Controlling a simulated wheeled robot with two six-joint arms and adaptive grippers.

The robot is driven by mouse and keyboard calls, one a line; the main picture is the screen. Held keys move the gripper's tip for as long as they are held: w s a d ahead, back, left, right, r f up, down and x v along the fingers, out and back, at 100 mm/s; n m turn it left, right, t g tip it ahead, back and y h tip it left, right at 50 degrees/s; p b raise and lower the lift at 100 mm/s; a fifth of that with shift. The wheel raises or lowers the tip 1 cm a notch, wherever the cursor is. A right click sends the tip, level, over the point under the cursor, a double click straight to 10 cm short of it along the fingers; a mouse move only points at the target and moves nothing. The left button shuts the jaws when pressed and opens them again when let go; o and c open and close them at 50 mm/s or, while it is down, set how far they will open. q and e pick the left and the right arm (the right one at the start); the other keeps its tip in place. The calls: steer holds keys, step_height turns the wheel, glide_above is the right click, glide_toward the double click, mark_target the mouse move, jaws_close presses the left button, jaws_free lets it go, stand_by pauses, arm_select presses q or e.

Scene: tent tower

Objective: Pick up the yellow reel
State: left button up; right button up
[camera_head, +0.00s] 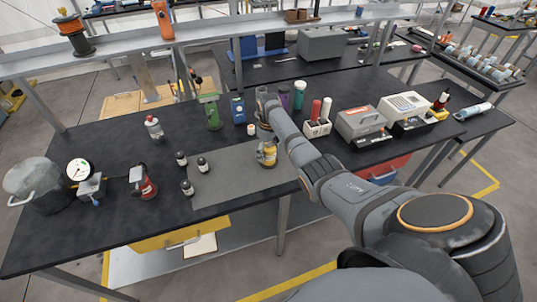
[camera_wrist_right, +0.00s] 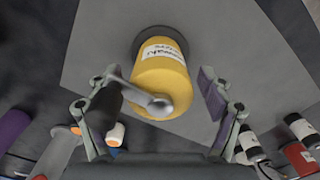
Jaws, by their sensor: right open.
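The yellow reel (camera_head: 267,155) stands on the grey mat (camera_head: 225,180) on the black workbench. In the right wrist view the yellow reel (camera_wrist_right: 163,75) has a white label, a dark rim at its far end and a grey bar with a round knob across its near side. My right gripper (camera_head: 266,136) is just above and behind it in the head view, partly hidden by my arm. In the wrist view my right gripper (camera_wrist_right: 160,88) is open, with a finger on each side of the reel and a gap on the right. Contact on the left cannot be told. My left gripper is not in view.
Several small dark bottles (camera_head: 187,187) stand left of the reel. A green bottle (camera_head: 211,114) and a blue box (camera_head: 238,110) stand behind. A white holder with red and white cylinders (camera_head: 317,128) stands to the right, near my arm. The mat's front left is clear.

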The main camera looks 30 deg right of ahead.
steer(key=c, duration=1.6)
jaws_close()
steer(key=shift+r, duration=0.15)
